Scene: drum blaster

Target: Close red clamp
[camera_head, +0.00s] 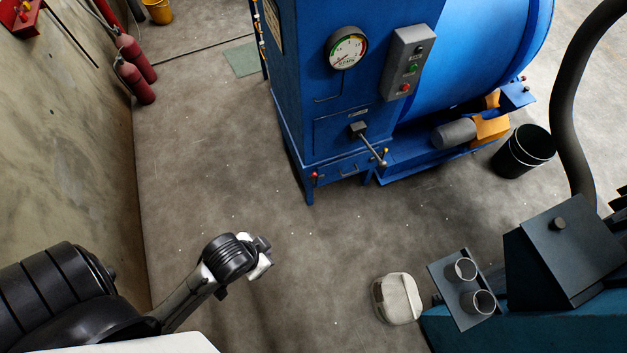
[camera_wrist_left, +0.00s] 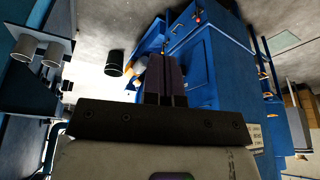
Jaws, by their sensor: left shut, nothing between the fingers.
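The red clamp (camera_head: 315,175) is a small red-tipped piece on the lower front of the blue machine, left of a drawer-like panel. A red tip, likely the same clamp, shows near the top of the left wrist view (camera_wrist_left: 197,15). It is too small to tell how its lever stands. My left gripper (camera_head: 265,250) is low and left of centre, apart from the machine and well short of the clamp. In the wrist view its dark fingers (camera_wrist_left: 166,72) are together and empty. My right gripper is not in view.
The blue machine (camera_head: 300,90) carries a gauge (camera_head: 347,47), a button box (camera_head: 408,62), a lever (camera_head: 370,143) and a yellow-tipped clamp (camera_head: 385,152). A black bucket (camera_head: 522,151) stands right. A pale canister-like object (camera_head: 398,298) and two-cup tray (camera_head: 445,285) are lower right. Floor between gripper and machine is clear.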

